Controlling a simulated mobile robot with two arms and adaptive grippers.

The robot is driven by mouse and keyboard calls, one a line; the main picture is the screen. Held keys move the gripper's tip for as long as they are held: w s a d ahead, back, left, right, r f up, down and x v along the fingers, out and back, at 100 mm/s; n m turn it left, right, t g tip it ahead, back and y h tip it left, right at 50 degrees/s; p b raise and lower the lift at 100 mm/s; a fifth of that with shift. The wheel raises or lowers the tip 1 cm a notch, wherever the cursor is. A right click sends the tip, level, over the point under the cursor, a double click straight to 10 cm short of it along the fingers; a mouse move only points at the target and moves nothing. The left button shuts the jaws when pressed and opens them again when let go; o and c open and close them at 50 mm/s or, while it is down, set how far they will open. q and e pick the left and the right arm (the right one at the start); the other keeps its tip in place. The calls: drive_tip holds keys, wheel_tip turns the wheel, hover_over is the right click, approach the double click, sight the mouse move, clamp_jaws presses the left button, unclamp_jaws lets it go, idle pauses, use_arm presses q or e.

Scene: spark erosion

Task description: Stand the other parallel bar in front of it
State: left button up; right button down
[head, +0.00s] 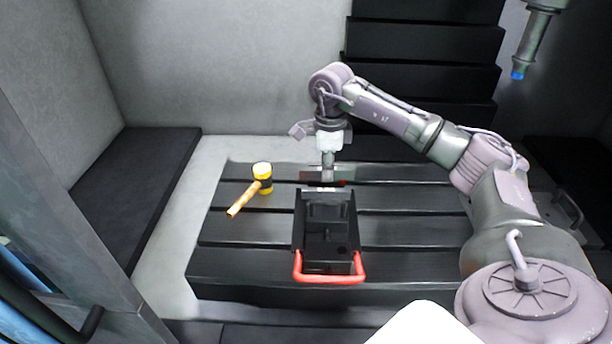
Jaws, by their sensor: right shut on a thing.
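My right gripper (328,172) points down at the T-slot table, just behind the black tray. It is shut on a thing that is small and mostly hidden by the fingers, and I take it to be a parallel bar. A low dark bar-like shape with reddish and grey patches (310,176) shows at the fingertips. I cannot tell whether it is the held bar or a separate one, or whether it touches the table. No other parallel bar can be made out clearly. My left gripper is not in view.
A black open tray (298,232) with a red handle (330,280) stands on the slotted dark table (400,228). A blue-tipped machine head (518,73) hangs at upper right.

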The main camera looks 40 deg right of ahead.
sight(327, 196)
drive_tip(key=shift+d+f+m, duration=0.15)
drive_tip(key=shift+d+m, duration=0.1)
drive_tip(key=shift+m, duration=0.05)
drive_tip(key=shift+f+b, duration=0.9)
drive_tip(key=shift+f, duration=0.05)
drive_tip(key=shift+f+b, duration=1.2)
drive_tip(key=shift+f, duration=0.4)
drive_tip(key=shift+f+b, duration=1.05)
drive_tip(key=shift+f, duration=0.7)
drive_tip(key=c, duration=1.2)
unclamp_jaws()
drive_tip(key=shift+o, duration=0.7)
drive_tip(key=shift+f, duration=0.15)
